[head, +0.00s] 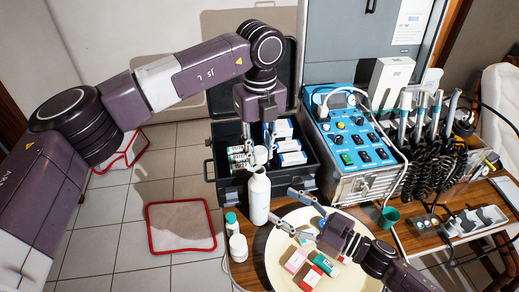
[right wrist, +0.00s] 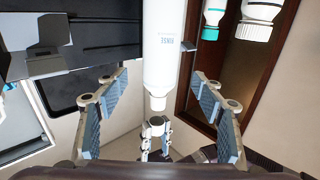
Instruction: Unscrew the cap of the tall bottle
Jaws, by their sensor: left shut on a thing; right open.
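The tall white bottle (head: 259,199) stands upright at the table's left front, beside the black case. It also shows upside down in the right wrist view (right wrist: 161,50), with its narrow neck end toward the bottom. My left gripper (head: 259,160) comes down from above and is shut at the bottle's top, on the cap, which its fingers mostly hide. My right gripper (head: 297,213) is open and empty, its fingers pointing left toward the bottle's body, a little apart from it. In the right wrist view, its fingers (right wrist: 160,110) are spread on either side of the bottle's neck.
A small teal-capped bottle (head: 231,222) and a white jar (head: 238,248) stand left of the tall bottle. A round cream tray (head: 285,255) with small boxes lies under my right arm. The black case (head: 221,165) with vials and the blue dental unit (head: 352,140) stand behind.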

